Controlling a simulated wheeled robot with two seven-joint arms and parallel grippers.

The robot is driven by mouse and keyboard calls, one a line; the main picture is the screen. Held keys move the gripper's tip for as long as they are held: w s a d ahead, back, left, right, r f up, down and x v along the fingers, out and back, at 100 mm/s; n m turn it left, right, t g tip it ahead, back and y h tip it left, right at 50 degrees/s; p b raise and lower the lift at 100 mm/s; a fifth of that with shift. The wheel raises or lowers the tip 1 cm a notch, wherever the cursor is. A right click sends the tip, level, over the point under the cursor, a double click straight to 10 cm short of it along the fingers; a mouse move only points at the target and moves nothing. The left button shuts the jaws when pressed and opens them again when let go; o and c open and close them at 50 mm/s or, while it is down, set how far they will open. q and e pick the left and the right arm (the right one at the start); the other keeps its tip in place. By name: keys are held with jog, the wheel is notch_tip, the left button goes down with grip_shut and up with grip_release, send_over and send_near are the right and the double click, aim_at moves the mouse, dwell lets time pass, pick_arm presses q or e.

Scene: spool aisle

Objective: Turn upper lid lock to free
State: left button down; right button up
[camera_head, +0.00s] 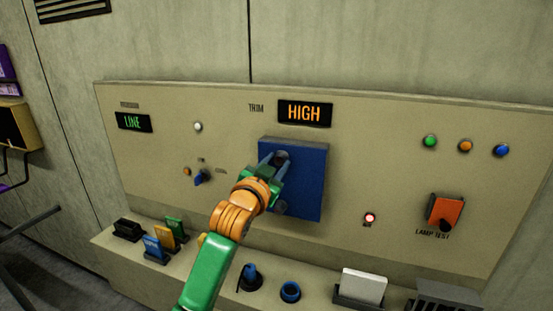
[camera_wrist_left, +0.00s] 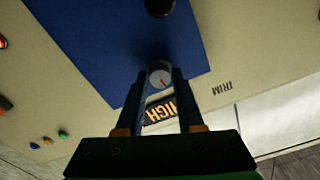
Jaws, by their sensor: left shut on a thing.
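A blue square lid (camera_head: 308,180) sits on the beige panel below the HIGH display, and it also fills the upper part of the left wrist view (camera_wrist_left: 110,45). The upper lid lock (camera_head: 283,155) is a small round knob near the lid's top edge. In the left wrist view the lock (camera_wrist_left: 160,70) shows a pale face with a red mark. My left gripper (camera_head: 272,162) is shut on this lock, one finger on each side. A second, dark lower lock (camera_head: 280,208) is on the lid, partly hidden by my gripper. My right gripper is out of view.
The HIGH display (camera_head: 304,114) is just above the lid. A LINE display (camera_head: 134,123) and a small blue switch (camera_head: 201,177) are to the left. An orange switch (camera_head: 445,211) is to the right. Colored cards (camera_head: 165,238), a dark knob (camera_head: 250,277) and a white card (camera_head: 363,285) stand on the ledge below.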

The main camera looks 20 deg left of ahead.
pick_arm(q)
jog(key=shift+r+m+p, duration=0.1)
jog(key=shift+m+p, duration=0.4)
jog(key=shift+m, duration=0.9)
jog(key=c, duration=0.5)
grip_release()
jog(key=s+b, duration=0.3)
jog(key=s, duration=0.4)
jog(key=shift+a, duration=0.15)
